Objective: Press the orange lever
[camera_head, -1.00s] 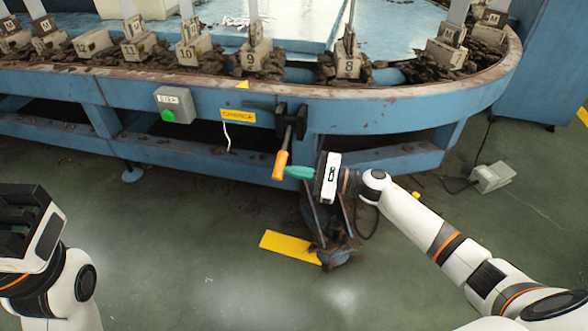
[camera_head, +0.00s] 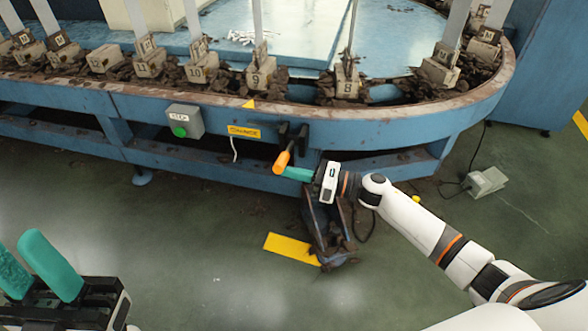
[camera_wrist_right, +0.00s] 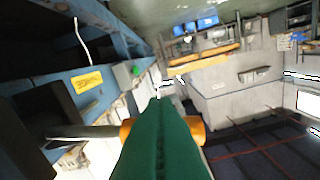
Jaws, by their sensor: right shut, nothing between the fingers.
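The orange lever handle (camera_head: 284,158) is on a dark bracket on the front of the blue machine, and its end points toward me. My right gripper (camera_head: 289,172) is shut and empty, its teal fingertips at the lower right of the handle. In the right wrist view, the shut green fingers (camera_wrist_right: 160,110) cross in front of the orange handle (camera_wrist_right: 128,130), which shows on both sides. A grey rod (camera_wrist_right: 85,132) runs left from it. Contact is likely but not certain. My left gripper (camera_head: 32,250) is open and empty at the lower left, away from the lever.
The blue machine's front rail (camera_head: 400,125) carries a grey box with a green button (camera_head: 180,132) and a yellow label (camera_head: 244,131) left of the lever. A dirty pedal-like stand (camera_head: 328,235) is below my right gripper, beside yellow floor tape (camera_head: 290,248).

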